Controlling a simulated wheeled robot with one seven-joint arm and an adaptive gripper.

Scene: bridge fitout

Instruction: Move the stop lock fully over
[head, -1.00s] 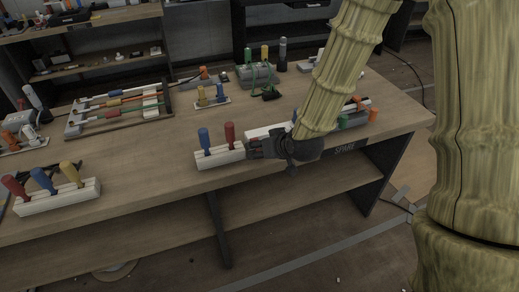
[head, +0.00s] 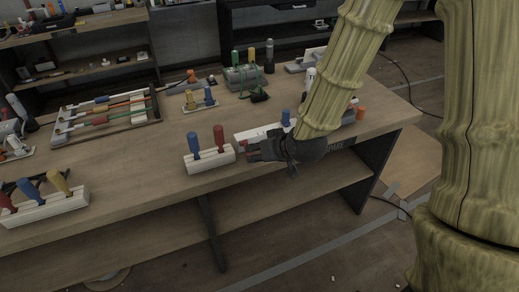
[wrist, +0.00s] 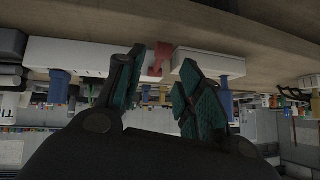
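My gripper (head: 250,150) is low at the front edge of the bench, just right of a white block (head: 210,160) with a blue handle (head: 193,142) and a red handle (head: 219,137). A longer white block (head: 258,134) with a blue handle (head: 285,117) is behind it, partly hidden by my arm. In the wrist view, my gripper (wrist: 160,65) is open, with its fingers apart. A red piece (wrist: 159,58) shows between the fingertips, beside a white block (wrist: 85,55); I cannot tell whether they touch it. I cannot tell which part is the stop lock.
A block with red, blue and yellow handles (head: 45,207) stands at the front left. A rack with coloured bars (head: 105,115) and a grey box with cables (head: 243,76) stand farther back.

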